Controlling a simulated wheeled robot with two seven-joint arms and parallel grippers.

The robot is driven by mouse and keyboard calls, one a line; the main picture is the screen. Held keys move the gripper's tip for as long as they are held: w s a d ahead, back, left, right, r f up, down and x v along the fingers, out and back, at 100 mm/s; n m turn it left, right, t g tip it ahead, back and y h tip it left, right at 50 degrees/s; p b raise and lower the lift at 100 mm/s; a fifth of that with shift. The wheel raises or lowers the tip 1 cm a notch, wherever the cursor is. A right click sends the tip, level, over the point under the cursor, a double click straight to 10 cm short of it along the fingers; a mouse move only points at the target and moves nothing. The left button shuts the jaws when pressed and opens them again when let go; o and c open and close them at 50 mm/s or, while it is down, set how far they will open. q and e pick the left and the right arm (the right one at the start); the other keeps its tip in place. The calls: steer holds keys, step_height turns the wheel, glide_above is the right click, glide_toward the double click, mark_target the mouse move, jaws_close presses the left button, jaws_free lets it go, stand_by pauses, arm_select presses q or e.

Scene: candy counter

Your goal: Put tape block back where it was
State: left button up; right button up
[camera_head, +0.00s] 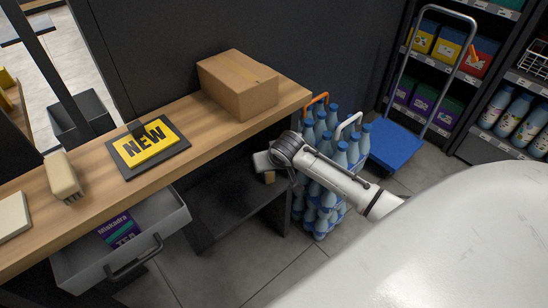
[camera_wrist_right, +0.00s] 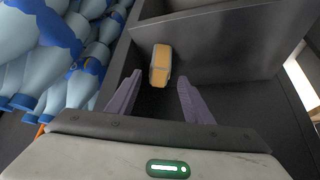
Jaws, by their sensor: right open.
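The tape block, a small tan-orange block with a paler band, shows in the right wrist view (camera_wrist_right: 161,65) on a dark surface, close to a dark upright panel. In the head view part of the block (camera_head: 269,177) shows just below my right gripper (camera_head: 262,163), over the dark shelf under the counter. In the wrist view my right gripper (camera_wrist_right: 157,91) is open, with its two fingers apart. The block lies just beyond the fingertips, roughly in line with the gap, and does not appear gripped. My left gripper is not in view.
The wooden counter (camera_head: 205,110) bears a cardboard box (camera_head: 238,84), a NEW sign (camera_head: 150,144) and a brush (camera_head: 62,176). Blue bottles (camera_head: 325,208) stand right beside the shelf (camera_head: 225,205). An open grey drawer (camera_head: 85,268) sticks out at left. A blue trolley (camera_head: 396,146) stands behind.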

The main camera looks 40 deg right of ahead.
steer(key=p+v, duration=0.2)
steer(key=v, duration=0.6)
steer(key=s+a+f+n+t+y, duration=0.1)
steer(key=s+a+f+n+y, duration=0.1)
steer(key=s+a, duration=0.7)
steer(key=s+a+f+n+t+y, duration=0.1)
steer(key=s+a+f+n, duration=0.3)
steer(key=s+a, duration=0.5)
steer(key=s+y, duration=0.1)
steer(key=s, duration=0.2)
steer(key=shift+a+f+t+y, duration=0.3)
steer(key=shift+f+y, duration=0.05)
steer(key=shift+y, duration=0.05)
